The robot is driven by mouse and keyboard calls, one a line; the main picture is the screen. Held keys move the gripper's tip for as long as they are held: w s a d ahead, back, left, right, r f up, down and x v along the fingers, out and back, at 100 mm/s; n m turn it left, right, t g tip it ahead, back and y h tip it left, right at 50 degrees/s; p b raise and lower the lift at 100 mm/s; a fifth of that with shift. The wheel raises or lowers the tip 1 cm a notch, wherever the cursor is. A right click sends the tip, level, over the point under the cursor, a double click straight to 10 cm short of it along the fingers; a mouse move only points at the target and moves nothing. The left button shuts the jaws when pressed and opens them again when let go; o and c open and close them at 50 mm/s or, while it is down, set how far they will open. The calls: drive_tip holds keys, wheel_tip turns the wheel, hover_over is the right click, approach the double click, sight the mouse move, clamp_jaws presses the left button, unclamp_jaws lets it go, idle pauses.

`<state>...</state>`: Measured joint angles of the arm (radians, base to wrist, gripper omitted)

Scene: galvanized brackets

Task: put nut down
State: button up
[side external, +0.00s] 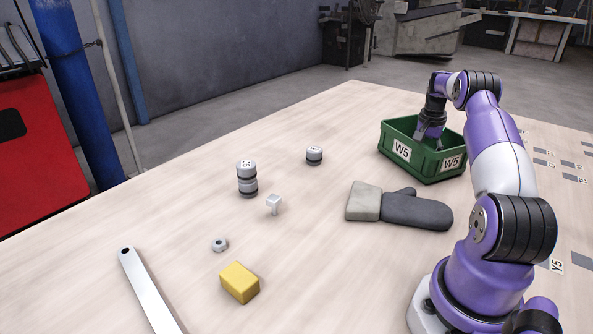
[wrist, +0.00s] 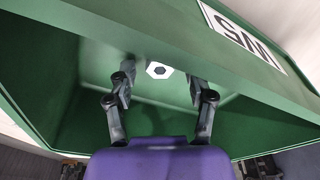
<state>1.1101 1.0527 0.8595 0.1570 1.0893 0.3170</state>
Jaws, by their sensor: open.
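A nut (wrist: 159,70) shows in the wrist view as a small pale hexagon with a dark centre. It is inside the green bin (side external: 424,168) marked W5, between and just beyond my fingertips. My gripper (side external: 430,136) reaches down into this bin in the side view. In the wrist view my gripper (wrist: 162,82) has its two fingers spread apart, with a gap between each finger and the nut. The bin's near wall hides its floor and the nut in the side view. Another grey nut (side external: 219,244) lies on the table.
The bin's walls (wrist: 230,62) stand close around my gripper. A grey glove (side external: 415,211) lies in front of the bin. Grey cylinders (side external: 247,180), a small bracket (side external: 273,203), a yellow block (side external: 239,283) and a metal bar (side external: 150,292) lie further left. Wood between them is bare.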

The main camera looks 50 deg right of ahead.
drive_tip(key=shift+r, duration=0.1)
wheel_tip(320, 180, up, 8)
drive_tip(key=a, duration=0.2)
drive_tip(key=w+a+r+n+t, duration=0.1)
drive_tip(key=w+a+r+n, duration=0.35)
drive_tip(key=a, duration=0.45)
drive_tip(key=w+a+r+n+t, duration=0.1)
drive_tip(key=w+a+r+n, duration=0.3)
drive_tip(key=a, duration=0.5)
drive_tip(key=s+a+n+t+y, duration=0.1)
drive_tip(key=s+a+n, duration=0.2)
drive_tip(key=a, duration=0.9)
drive_tip(key=s+a+f+n+t, duration=0.1)
drive_tip(key=s+a+n, duration=0.3)
drive_tip(key=a, duration=0.8)
drive_tip(key=shift+s+f+n+t+y, duration=0.15)
drive_tip(key=shift+s+n+t+y, duration=0.2)
drive_tip(key=shift+n+t, duration=0.7)
